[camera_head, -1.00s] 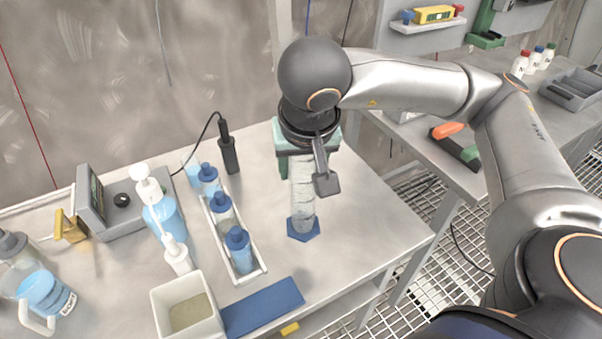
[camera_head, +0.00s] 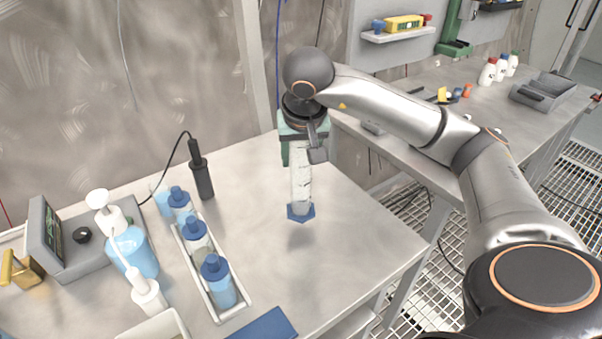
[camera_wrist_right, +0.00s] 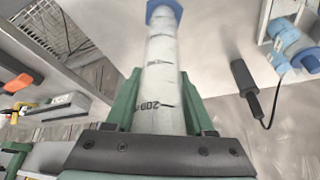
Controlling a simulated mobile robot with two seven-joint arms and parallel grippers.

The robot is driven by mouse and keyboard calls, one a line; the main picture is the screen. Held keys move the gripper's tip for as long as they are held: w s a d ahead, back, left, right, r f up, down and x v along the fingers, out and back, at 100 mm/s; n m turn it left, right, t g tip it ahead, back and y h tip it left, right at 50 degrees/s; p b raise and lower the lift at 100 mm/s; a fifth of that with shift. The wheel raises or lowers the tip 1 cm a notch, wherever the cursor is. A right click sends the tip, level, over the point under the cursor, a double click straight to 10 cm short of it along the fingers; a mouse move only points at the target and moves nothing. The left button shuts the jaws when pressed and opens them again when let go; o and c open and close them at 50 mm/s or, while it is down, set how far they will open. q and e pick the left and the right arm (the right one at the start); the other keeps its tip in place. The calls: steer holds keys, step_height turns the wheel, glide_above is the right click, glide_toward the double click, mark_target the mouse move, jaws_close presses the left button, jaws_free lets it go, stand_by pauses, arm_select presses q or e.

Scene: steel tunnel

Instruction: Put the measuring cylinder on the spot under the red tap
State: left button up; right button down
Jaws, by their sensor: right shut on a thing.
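The measuring cylinder (camera_head: 301,180) is clear, with printed marks and a blue base. My right gripper (camera_head: 302,135) is shut on its upper part and holds it nearly upright. The base hangs above the grey table, with a soft shadow below it. In the right wrist view the cylinder (camera_wrist_right: 160,80) lies between the green fingers of the gripper (camera_wrist_right: 160,110), its blue base at the top edge. I cannot make out a red tap or the spot under it. My left gripper is not in view.
Left of the cylinder stand a white tray (camera_head: 243,305) of blue-capped bottles, a black probe (camera_head: 201,172) and a pump bottle (camera_head: 132,252). A blue mat (camera_head: 262,328) lies in front.

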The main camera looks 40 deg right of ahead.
mark_target(301, 170)
steer(key=shift+w+d+f, duration=0.15)
steer(key=shift+d+f, duration=0.05)
steer(key=shift+f, duration=0.1)
steer(key=shift+w+d+f+b, duration=0.1)
steer(key=shift+f+b, duration=0.05)
steer(key=shift+f, duration=0.75)
steer(key=shift+w+d+f+b, duration=0.1)
steer(key=shift+f+b, duration=0.05)
steer(key=shift+f, duration=0.75)
steer(key=shift+f, duration=0.2)
steer(key=shift+c, duration=1.3)
jaws_free()
steer(key=shift+r, duration=0.15)
